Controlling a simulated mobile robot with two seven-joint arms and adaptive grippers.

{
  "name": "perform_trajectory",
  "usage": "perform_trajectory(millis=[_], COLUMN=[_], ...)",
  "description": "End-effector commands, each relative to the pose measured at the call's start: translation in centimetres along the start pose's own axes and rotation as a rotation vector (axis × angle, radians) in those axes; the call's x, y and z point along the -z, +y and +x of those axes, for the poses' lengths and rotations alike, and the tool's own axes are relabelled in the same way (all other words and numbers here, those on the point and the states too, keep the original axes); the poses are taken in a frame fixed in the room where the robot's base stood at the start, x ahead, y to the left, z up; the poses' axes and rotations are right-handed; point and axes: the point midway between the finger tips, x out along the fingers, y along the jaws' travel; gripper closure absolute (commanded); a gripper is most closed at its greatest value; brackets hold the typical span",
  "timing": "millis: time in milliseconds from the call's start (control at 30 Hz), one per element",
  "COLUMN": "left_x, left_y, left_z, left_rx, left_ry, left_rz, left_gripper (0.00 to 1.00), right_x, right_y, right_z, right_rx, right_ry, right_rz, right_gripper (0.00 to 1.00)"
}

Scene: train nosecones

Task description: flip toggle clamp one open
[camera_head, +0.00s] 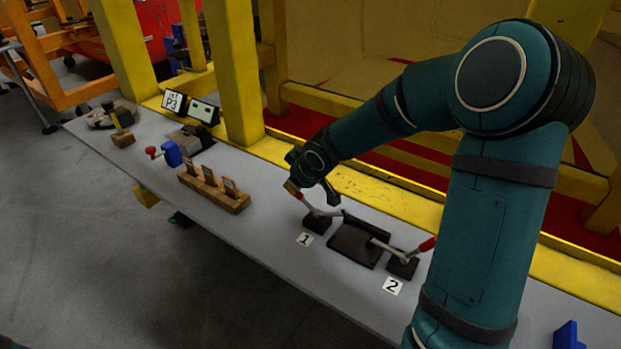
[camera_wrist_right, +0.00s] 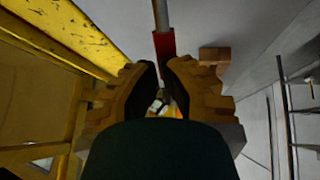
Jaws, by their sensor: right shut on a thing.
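Toggle clamp one (camera_head: 317,222) stands on the grey table behind the label "1" (camera_head: 305,240). Its lever rises up and left to a red grip at my right gripper (camera_head: 308,192). In the right wrist view, the red handle (camera_wrist_right: 164,44) with its metal rod runs between the fingertips of my right gripper (camera_wrist_right: 164,68), which is shut on it. My left gripper is out of view.
A dark fixture plate (camera_head: 358,242) lies between the clamps. A wooden block with several upright pieces (camera_head: 213,190), a blue vise-like tool (camera_head: 172,153) and a small screen (camera_head: 204,112) are to the left. A yellow frame (camera_head: 385,200) runs along the table's back edge.

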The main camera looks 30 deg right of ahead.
Motion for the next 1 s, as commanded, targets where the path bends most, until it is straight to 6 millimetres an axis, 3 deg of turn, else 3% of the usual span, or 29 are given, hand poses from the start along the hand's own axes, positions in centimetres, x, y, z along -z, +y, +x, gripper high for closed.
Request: perform_trajectory(millis=[600, 1000], left_x=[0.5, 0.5], left_y=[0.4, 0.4], left_z=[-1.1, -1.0], left_rx=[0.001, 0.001], left_ry=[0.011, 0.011], left_rz=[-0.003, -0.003], left_gripper=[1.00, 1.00], right_x=[0.2, -0.2], right_y=[-0.9, -1.1], right_z=[4.7, 5.7], right_rx=[0.000, 0.000], right_ry=[-0.486, -0.480], right_rz=[-0.097, -0.095], right_gripper=[1.00, 1.00])
